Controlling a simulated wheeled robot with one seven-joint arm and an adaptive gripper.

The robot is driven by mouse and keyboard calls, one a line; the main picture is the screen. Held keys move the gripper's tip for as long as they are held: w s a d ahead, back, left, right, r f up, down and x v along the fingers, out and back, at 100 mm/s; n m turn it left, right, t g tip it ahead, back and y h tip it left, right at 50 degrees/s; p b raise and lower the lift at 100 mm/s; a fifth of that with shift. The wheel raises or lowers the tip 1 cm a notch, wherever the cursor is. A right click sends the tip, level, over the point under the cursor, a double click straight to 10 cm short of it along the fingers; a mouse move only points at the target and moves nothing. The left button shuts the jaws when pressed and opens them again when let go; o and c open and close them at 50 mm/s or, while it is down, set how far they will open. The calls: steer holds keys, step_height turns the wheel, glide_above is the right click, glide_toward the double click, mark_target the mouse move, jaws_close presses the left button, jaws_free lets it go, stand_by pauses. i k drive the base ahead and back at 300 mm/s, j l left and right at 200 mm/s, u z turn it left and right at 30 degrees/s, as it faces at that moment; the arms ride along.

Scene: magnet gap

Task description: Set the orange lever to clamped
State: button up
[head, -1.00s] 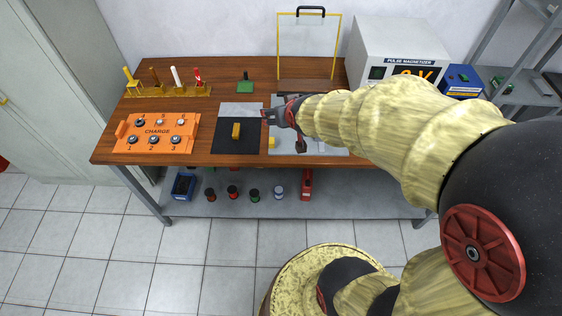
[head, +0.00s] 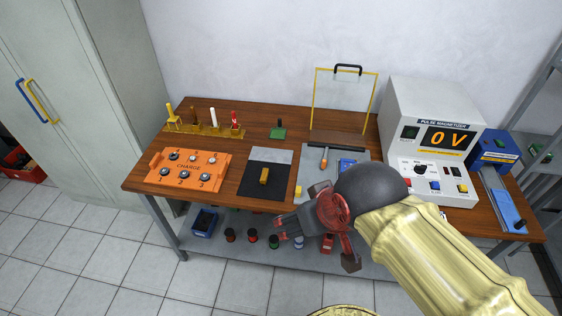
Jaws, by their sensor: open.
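The orange lever (head: 324,158) is a short orange handle on the grey plate (head: 308,162), right of the bench's middle. It stands near a blue block (head: 346,165); which setting it is at I cannot tell. My gripper (head: 314,246) is open and empty, in front of the bench's front edge. It appears nearer to me than the lever and clear of it. My wrist and arm cover the plate's lower right part.
The clear guard with yellow frame (head: 345,100) stands behind the plate. The pulse magnetizer (head: 432,120), reading 0 V, is on the right.

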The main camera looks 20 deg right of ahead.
mark_target(326, 156)
steer(key=i+l+z, duration=0.3)
steer(key=i+l, duration=0.4)
